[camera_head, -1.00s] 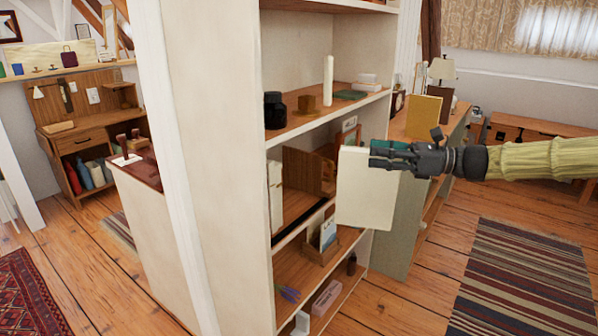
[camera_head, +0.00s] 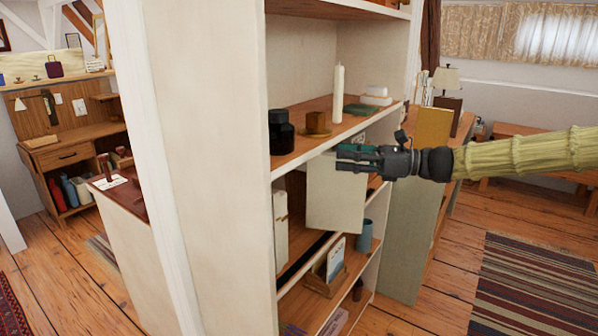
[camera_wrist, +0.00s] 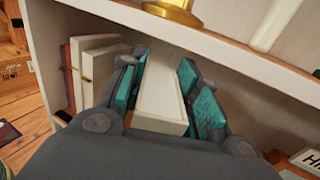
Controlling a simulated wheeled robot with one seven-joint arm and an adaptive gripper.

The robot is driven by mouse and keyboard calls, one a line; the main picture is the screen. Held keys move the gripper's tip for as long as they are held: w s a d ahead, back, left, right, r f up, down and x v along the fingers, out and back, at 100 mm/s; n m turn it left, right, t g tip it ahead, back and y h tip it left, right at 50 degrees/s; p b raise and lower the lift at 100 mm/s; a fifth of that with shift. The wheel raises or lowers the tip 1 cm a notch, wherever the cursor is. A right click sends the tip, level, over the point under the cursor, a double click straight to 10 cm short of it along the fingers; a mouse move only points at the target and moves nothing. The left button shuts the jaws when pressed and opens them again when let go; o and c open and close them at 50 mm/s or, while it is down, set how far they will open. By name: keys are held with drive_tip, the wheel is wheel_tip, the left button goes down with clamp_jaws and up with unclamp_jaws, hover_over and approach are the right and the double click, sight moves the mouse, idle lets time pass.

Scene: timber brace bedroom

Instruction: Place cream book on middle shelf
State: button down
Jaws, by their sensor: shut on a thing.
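The cream book (camera_head: 335,195) hangs upright below my gripper (camera_head: 358,157), at the open front of the bookcase, level with the middle shelf (camera_head: 309,239). My gripper is shut on its top end. In the wrist view the book (camera_wrist: 160,95) sits between the teal finger pads of my gripper (camera_wrist: 165,92). The book covers part of the middle shelf, so I cannot tell how far inside it reaches. Cream books (camera_head: 281,232) stand at the left end of that shelf; they also show in the wrist view (camera_wrist: 95,65), with a red book beside them.
The upper shelf board (camera_head: 300,151) runs just above my gripper, bearing a black jar (camera_head: 280,133), a candle (camera_head: 338,93) and a brass piece (camera_head: 318,124). A blue cup (camera_head: 364,236) and a holder with cards (camera_head: 328,268) are lower down. A striped rug (camera_head: 530,285) lies right.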

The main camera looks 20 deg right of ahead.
drive_tip(key=w+a+f+b, duration=0.3)
drive_tip(key=w+a, duration=0.2)
drive_tip(key=a, duration=0.5)
drive_tip(key=shift+w+a+f, duration=0.15)
drive_tip(key=shift+w+a, duration=0.1)
drive_tip(key=shift+w, duration=0.15)
drive_tip(key=shift+f, duration=0.1)
idle(0.3)
drive_tip(key=c, duration=1.1)
unclamp_jaws()
drive_tip(key=shift+f, duration=0.1)
drive_tip(key=shift+o, duration=0.2)
drive_tip(key=p, duration=0.2)
hover_over(336, 193)
drive_tip(key=w+d, duration=0.1)
drive_tip(key=shift+v, duration=1)
